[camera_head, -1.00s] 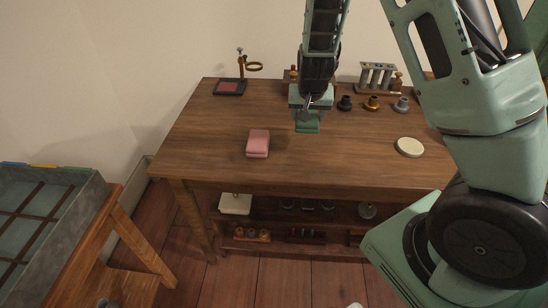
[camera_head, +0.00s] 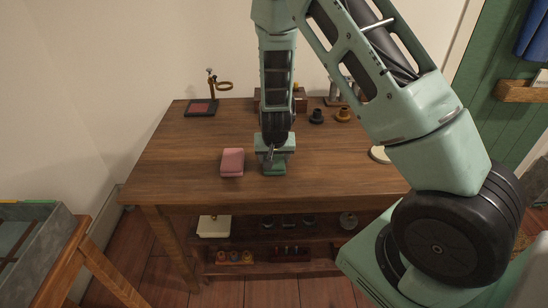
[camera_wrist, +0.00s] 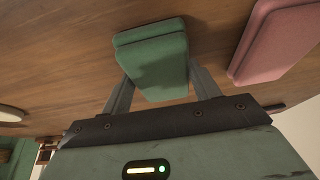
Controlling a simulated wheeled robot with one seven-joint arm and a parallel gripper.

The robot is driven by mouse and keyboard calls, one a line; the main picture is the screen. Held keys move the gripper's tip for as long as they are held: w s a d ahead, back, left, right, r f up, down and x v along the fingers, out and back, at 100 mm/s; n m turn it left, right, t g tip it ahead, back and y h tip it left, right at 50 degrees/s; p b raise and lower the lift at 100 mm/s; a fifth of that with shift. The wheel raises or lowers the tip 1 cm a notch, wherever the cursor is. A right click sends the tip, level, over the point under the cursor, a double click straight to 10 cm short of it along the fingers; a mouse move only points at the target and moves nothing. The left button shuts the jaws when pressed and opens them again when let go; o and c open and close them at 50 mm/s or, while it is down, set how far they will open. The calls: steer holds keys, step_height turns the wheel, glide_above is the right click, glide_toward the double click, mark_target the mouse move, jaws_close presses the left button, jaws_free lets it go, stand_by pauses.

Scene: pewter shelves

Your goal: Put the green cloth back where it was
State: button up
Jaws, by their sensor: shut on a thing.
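The green cloth (camera_wrist: 155,60) is a folded pad between the two fingers of my gripper (camera_wrist: 160,88) in the wrist view. In the head view the green cloth (camera_head: 273,170) shows just below my gripper (camera_head: 272,155), at or just above the wooden table top (camera_head: 330,180). My gripper is shut on it. I cannot tell whether the cloth touches the table. A pink folded cloth (camera_head: 232,162) lies on the table just left of my gripper; it is also at the right of the wrist view (camera_wrist: 280,38).
A stand with a brass ring (camera_head: 212,92) is at the back left. Black (camera_head: 316,116) and brass (camera_head: 343,114) pieces stand at the back right. A pale round disc (camera_head: 379,155) lies on the right, partly behind my arm. A shelf below holds several items. The table's front left is clear.

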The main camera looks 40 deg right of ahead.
steer(key=shift+f, duration=0.1)
steer(key=o, duration=0.9)
steer(key=shift+o, duration=0.2)
